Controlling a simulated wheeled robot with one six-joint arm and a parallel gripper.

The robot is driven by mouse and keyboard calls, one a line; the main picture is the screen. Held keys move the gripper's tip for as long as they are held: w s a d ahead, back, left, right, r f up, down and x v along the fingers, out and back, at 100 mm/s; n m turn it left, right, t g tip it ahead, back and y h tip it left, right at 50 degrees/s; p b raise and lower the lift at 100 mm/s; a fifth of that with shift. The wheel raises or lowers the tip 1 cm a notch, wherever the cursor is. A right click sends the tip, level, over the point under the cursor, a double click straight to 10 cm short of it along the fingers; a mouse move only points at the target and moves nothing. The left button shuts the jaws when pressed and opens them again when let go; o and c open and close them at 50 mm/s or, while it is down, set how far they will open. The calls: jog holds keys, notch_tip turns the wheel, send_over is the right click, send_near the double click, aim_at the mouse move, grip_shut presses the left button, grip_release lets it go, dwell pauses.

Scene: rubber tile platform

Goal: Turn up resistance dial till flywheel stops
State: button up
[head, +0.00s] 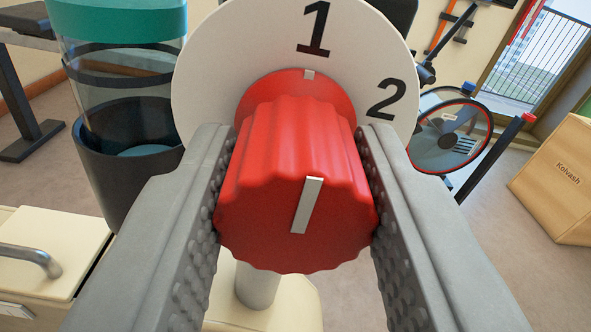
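The red fluted resistance dial (290,190) fills the middle of the head view, in front of a white round face plate (215,75) with the numbers 1 and 2. A white mark on the knob's front leans slightly right at its top, and a small white mark on its rear flange lies just below the 1. My gripper (297,240) is closed around the knob, with one studded grey finger against each side. The flywheel (450,138), apparently the dark disc with a red rim, stands behind at the right. One still picture does not show whether it spins.
A clear cylinder with a teal top and black base (125,150) stands at the left. A cream cabinet with a metal handle (45,250) is at lower left. A tan box marked Kolvash (560,180) is at the right. Open floor lies between.

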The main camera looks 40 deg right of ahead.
jog(key=shift+m, duration=0.3)
jog(key=shift+c, duration=0.3)
jog(key=m, duration=0.5)
jog(key=shift+m, duration=0.4)
jog(key=m, duration=1.2)
jog(key=shift+m, duration=0.3)
jog(key=m, duration=0.4)
jog(key=shift+f+m, duration=0.1)
jog(key=shift+m, duration=0.2)
jog(key=o, duration=1)
jog(key=shift+s, duration=0.1)
